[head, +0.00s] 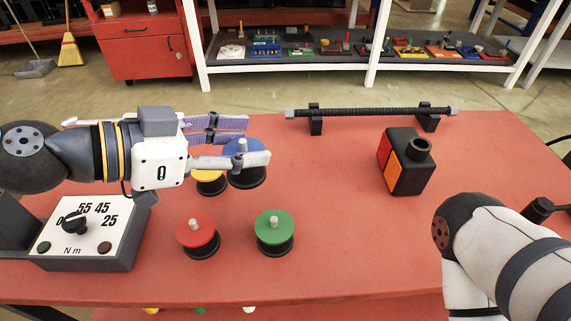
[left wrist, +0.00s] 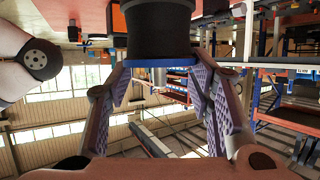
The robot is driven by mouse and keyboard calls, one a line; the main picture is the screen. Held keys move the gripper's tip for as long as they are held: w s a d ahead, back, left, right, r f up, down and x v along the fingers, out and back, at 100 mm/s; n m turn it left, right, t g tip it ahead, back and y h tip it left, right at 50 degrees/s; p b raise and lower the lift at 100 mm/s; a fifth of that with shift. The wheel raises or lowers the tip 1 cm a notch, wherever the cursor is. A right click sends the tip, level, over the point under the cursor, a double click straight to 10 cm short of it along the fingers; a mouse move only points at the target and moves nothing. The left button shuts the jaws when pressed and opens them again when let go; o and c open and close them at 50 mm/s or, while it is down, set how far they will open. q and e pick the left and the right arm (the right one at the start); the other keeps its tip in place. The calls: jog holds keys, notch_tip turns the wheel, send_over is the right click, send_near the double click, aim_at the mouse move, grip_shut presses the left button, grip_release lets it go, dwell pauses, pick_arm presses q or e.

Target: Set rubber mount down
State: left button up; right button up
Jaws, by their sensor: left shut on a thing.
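The rubber mount with a blue top disc, a metal stud and a black body (head: 245,178) is between the fingers of my left gripper (head: 257,141), which is shut on it. In the left wrist view the black body (left wrist: 158,32) fills the top middle, with the blue rim and stud below it and a finger on each side. The mount is upright; I cannot tell whether its base touches the red table (head: 345,220). Mounts with yellow (head: 211,188), red (head: 197,232) and green (head: 274,228) tops stand nearby. The yellow one is partly hidden by the gripper. My right gripper is out of view.
A torque dial box (head: 90,232) sits at the left front. A black box with red and orange sides (head: 404,163) stands at the right. A black bar on two supports (head: 370,112) lies along the back edge. The table's middle, right of the green mount, is free.

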pick_arm(q)
jog(key=w+d+f+b, duration=0.1)
jog(key=w+f, duration=0.1)
jog(key=w+d+f, duration=0.1)
jog(key=w+f, duration=0.1)
jog(key=w+d+f+b, duration=0.1)
jog(key=w+d+f, duration=0.1)
jog(key=f, duration=0.1)
jog(key=shift+w+f+b, duration=0.1)
jog(key=shift+w+b, duration=0.15)
jog(key=shift+b, duration=0.1)
notch_tip(320, 180, down, 3)
jog(key=shift+w+f+b, duration=0.1)
jog(key=shift+b, duration=0.3)
jog(key=o, duration=1.3)
jog(key=p+v, duration=0.2)
jog(key=v, duration=1)
